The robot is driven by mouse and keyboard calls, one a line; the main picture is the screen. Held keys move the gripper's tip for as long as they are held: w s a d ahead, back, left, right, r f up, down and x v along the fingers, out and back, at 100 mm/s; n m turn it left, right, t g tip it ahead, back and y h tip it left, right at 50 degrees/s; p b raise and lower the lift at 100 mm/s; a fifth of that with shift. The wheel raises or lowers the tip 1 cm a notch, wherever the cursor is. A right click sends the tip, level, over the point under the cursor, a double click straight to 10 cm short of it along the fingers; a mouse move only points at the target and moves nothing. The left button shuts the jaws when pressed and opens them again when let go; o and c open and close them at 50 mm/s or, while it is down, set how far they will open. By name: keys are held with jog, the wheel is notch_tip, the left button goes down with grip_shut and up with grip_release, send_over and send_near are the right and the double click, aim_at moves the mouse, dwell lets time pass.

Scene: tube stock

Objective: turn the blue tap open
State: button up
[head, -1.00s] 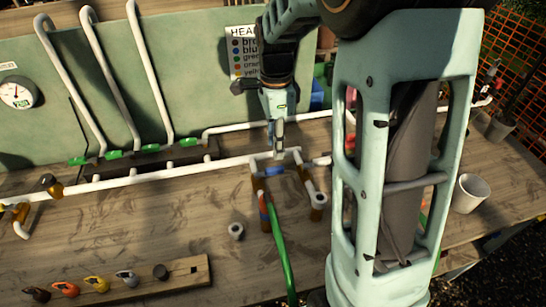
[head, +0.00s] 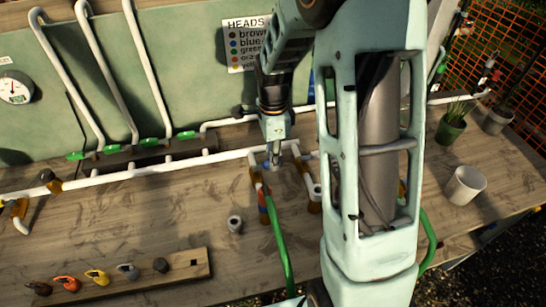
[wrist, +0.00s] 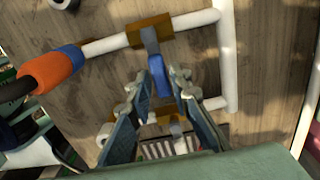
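The blue tap (wrist: 152,48) shows in the wrist view as a blue lever on a white pipe (wrist: 106,44), at a brown block (wrist: 148,30). My gripper (wrist: 167,72) is open, its fingers spread on either side of the lever. The left fingertip overlaps the lever in the picture; I cannot tell whether it touches. In the head view my gripper (head: 275,165) points down at the pipework and largely hides the tap. An orange and blue hose connector (wrist: 54,70) lies left of the lever in the wrist view.
A green hose (head: 280,245) runs toward the front edge. Loose tap heads (head: 97,277) sit on a wooden rack at the front left. A white cup (head: 465,185) stands at the right.

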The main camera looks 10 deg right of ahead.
grip_shut()
jog(key=shift+w, duration=0.1)
jog(key=shift+w+a+n+b, duration=0.5)
jog(key=shift+w+a+n, duration=0.35)
jog(key=shift+n, duration=2.1)
jog(key=shift+w+a+n+b, duration=0.45)
jog(key=shift+w+a+n, duration=0.35)
jog(key=shift+n, duration=2.2)
jog(key=shift+w+a+n+b, duration=0.5)
jog(key=shift+w+a+n, duration=0.35)
jog(key=shift+n, duration=2.1)
jog(key=shift+o, duration=2.2)
grip_release()
jog(key=shift+s, duration=0.1)
